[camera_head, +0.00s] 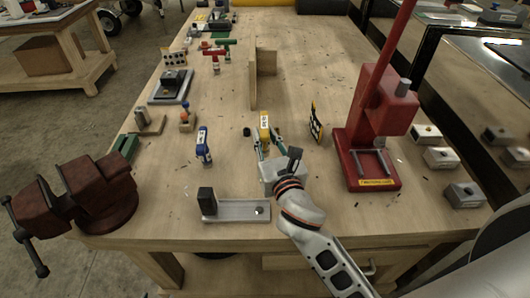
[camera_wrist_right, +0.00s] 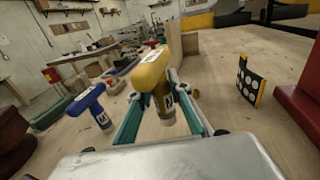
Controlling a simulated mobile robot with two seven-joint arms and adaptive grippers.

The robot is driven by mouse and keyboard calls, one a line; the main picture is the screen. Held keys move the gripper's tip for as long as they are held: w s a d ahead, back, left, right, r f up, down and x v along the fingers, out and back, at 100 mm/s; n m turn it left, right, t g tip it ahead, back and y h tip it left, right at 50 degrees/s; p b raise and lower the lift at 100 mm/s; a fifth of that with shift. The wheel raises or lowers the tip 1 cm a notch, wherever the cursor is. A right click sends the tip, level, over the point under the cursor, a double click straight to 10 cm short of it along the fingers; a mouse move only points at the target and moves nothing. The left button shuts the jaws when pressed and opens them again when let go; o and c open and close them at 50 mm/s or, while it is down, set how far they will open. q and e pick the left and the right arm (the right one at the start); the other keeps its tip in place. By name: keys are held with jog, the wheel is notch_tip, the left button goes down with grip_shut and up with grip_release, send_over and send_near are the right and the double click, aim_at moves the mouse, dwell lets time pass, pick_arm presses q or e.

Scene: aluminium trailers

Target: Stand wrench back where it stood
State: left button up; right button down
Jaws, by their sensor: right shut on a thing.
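The wrench I take to be the yellow T-shaped tool (camera_head: 264,121), with a dark label on its stem and a metal lower end. My right gripper (camera_head: 266,139) is shut on it near the middle of the bench. In the right wrist view the yellow wrench (camera_wrist_right: 153,72) stands roughly upright, slightly tilted, between the green fingers (camera_wrist_right: 158,95). I cannot tell whether its lower end touches the bench. A similar blue T-shaped tool (camera_head: 203,145) stands to its left, and also shows in the right wrist view (camera_wrist_right: 86,103). My left gripper is not in view.
A dotted black-and-yellow plate (camera_head: 316,123) and a red press (camera_head: 372,165) stand to the right. A wooden upright (camera_head: 253,80) is behind. A grey fixture (camera_head: 238,211) lies in front, a dark red vise (camera_head: 100,195) at left. Red (camera_head: 214,55) and green tools (camera_head: 229,45) stand farther back.

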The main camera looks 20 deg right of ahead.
aim_at(266, 154)
jog(key=shift+f, duration=0.5)
notch_tip(266, 154, down, 4)
jog(key=shift+r+b, duration=0.1)
jog(key=shift+b, duration=0.75)
jog(key=shift+f, duration=0.35)
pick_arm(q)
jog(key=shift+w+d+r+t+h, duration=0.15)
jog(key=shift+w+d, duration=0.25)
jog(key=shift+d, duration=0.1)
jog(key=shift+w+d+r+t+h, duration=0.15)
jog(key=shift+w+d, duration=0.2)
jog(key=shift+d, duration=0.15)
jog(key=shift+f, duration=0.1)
pick_arm(e)
jog(key=shift+f, duration=0.15)
jog(key=c, duration=1.8)
grip_release()
jog(key=shift+c, duration=0.2)
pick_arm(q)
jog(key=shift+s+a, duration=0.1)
